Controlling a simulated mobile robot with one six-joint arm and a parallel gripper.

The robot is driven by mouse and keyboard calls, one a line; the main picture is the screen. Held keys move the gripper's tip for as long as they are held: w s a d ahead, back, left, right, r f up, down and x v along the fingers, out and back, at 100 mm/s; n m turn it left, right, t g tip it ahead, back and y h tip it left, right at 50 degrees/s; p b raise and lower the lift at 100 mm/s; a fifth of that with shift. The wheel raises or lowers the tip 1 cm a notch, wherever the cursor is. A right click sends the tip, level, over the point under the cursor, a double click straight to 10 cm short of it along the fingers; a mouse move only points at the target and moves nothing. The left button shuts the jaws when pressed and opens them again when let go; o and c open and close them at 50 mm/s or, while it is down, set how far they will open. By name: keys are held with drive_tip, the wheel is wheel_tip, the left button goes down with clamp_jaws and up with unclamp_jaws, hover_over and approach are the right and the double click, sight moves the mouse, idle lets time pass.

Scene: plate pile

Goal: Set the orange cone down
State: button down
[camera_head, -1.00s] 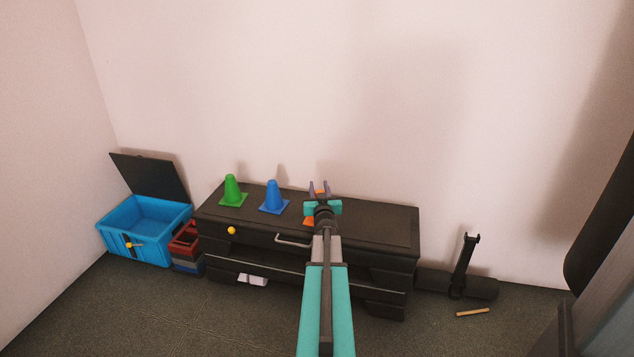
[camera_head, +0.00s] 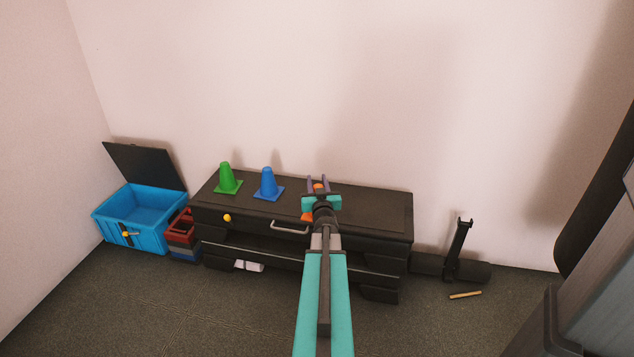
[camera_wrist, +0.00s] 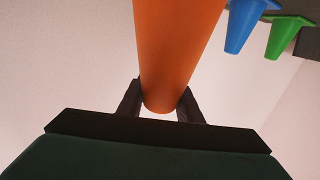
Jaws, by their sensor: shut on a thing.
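The orange cone (camera_wrist: 174,50) fills the top middle of the wrist view, its narrow end between the two dark fingers. My gripper (camera_wrist: 160,105) is shut on it. In the head view my gripper (camera_head: 318,185) is over the right half of the black cabinet top (camera_head: 370,205). Only small parts of the orange cone (camera_head: 307,216) show there, around my wrist. My arm hides most of it, and I cannot tell whether its base touches the cabinet top.
A blue cone (camera_head: 267,183) and a green cone (camera_head: 227,178) stand upright on the cabinet, left of my gripper. An open blue crate (camera_head: 143,206) and stacked small crates (camera_head: 182,235) are on the floor at left. The cabinet top's right part is clear.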

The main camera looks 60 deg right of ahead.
idle(0.3)
drive_tip(key=w+a+r+n+t+y, duration=0.25)
drive_tip(key=w+a+r+y, duration=0.2)
drive_tip(key=w+a, duration=0.5)
drive_tip(key=w+a+r+n+t+y, duration=0.2)
drive_tip(key=w+a+r+n+y, duration=0.3)
drive_tip(key=a, duration=0.8)
drive_tip(key=w+a+r+n+t+y, duration=0.35)
drive_tip(key=w+a, duration=0.45)
drive_tip(key=a, duration=0.3)
drive_tip(key=s+a+n+g+y, duration=0.1)
drive_tip(key=a+n+g+y, duration=0.3)
drive_tip(key=a, duration=1.4)
drive_tip(key=s+a+n+g+y, duration=0.1)
drive_tip(key=a+n+g+y, duration=0.3)
drive_tip(key=a+y, duration=0.8)
drive_tip(key=a+n, duration=0.2)
drive_tip(key=a, duration=0.5)
drive_tip(key=shift+f+n, duration=0.25)
drive_tip(key=shift+n, duration=0.05)
drive_tip(key=shift+s, duration=0.15)
